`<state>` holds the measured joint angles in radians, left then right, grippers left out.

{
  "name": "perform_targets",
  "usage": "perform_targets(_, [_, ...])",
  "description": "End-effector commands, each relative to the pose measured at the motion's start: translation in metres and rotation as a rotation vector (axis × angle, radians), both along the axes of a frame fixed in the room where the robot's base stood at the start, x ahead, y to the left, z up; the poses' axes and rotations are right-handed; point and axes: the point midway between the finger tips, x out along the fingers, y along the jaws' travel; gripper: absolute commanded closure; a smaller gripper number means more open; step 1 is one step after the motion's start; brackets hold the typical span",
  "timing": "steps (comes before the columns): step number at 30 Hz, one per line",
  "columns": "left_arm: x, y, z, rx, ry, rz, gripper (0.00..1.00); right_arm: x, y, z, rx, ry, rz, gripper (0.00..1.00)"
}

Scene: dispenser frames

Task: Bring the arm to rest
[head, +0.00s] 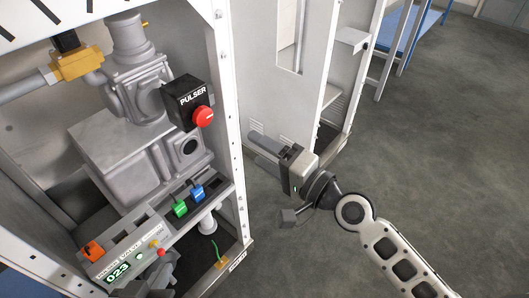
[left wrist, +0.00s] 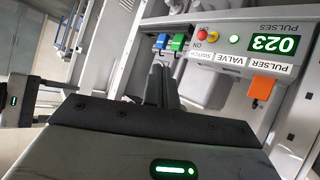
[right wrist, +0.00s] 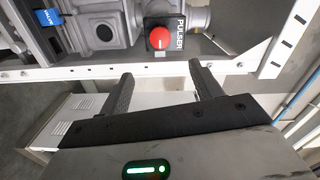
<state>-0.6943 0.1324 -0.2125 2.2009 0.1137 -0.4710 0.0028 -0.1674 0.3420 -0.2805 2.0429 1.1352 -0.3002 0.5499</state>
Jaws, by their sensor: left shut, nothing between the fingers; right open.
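My right gripper (head: 262,146) is open and empty. It points left in the head view, right of the dispenser frame's white post. In the right wrist view its spread fingers (right wrist: 160,78) have nothing between them, and the red pulser button (right wrist: 160,38) lies beyond the post. My left gripper (head: 158,277) shows only partly, as a dark shape low in the head view by the control panel. In the left wrist view its fingers (left wrist: 163,87) are shut and empty, below the green (left wrist: 178,43) and blue (left wrist: 161,42) switch blocks.
The panel's counter (head: 118,272) reads 023, beside an orange block (head: 92,250). The red pulser button (head: 204,117) sits on a black box inside the frame. A second white cabinet (head: 262,70) stands behind my right gripper. Grey floor (head: 440,150) is clear at the right.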

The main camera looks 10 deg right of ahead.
Motion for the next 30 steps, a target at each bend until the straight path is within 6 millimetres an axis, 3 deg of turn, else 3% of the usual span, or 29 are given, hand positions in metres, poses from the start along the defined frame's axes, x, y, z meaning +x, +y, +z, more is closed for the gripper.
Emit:
perform_targets(11, [-0.003, 0.0, -0.003, 0.002, 0.009, 0.0, 1.0, 0.0, 0.0, -0.001, -0.004, -0.001, 0.0, 0.36])
perform_targets(14, [-0.003, 0.001, 0.0, 0.004, 0.011, 0.0, 1.0, -0.008, 0.001, -0.01, -0.08, -0.01, -0.009, 0.36])
perform_targets(17, [-0.004, 0.001, 0.005, 0.012, 0.014, 0.0, 1.0, -0.029, 0.0, -0.035, -0.282, -0.034, -0.025, 0.36])
perform_targets(24, [-0.005, 0.004, 0.008, 0.038, 0.029, -0.004, 1.0, -0.1, -0.02, -0.102, -0.956, -0.084, 0.016, 0.36])
perform_targets(30, [-0.001, 0.005, 0.009, 0.054, 0.023, -0.007, 1.0, -0.135, -0.038, -0.125, -1.269, -0.097, 0.088, 0.36])
